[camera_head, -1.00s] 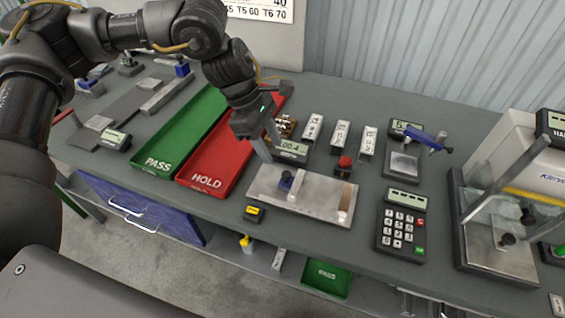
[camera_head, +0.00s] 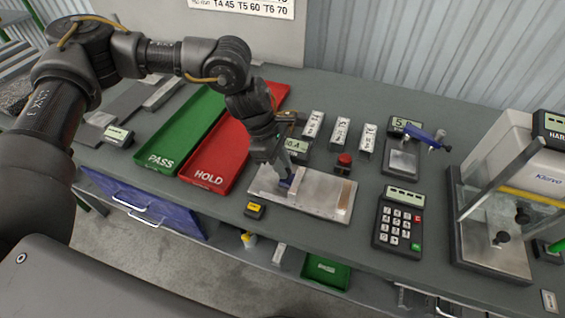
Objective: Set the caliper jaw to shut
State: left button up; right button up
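My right gripper is not in view.
A red HOLD tray (camera_head: 225,165) and a green PASS tray (camera_head: 172,145) lie to the left. A red button (camera_head: 344,160) stands behind the plate, a keypad (camera_head: 398,222) to its right, and a yellow-topped small box (camera_head: 255,210) at its front left.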

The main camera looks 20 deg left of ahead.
pick_arm(q)
grip_shut()
jog(key=shift+d, duration=0.2)
jog(key=d+b, duration=0.1)
jog(key=d, duration=0.2)
jog(key=d+b, duration=0.2)
jog(key=d, duration=0.1)
jog(key=d+b, duration=0.2)
jog(key=d, duration=0.1)
jog(key=shift+s+d+f, duration=0.15)
jog(key=shift+s, duration=0.15)
jog(key=shift+d+b, duration=0.3)
jog(key=shift+r, duration=0.2)
jog(key=o, duration=0.5)
grip_release()
jog(key=shift+d, duration=0.2)
jog(key=shift+o, duration=0.2)
jog(key=shift+a, duration=0.1)
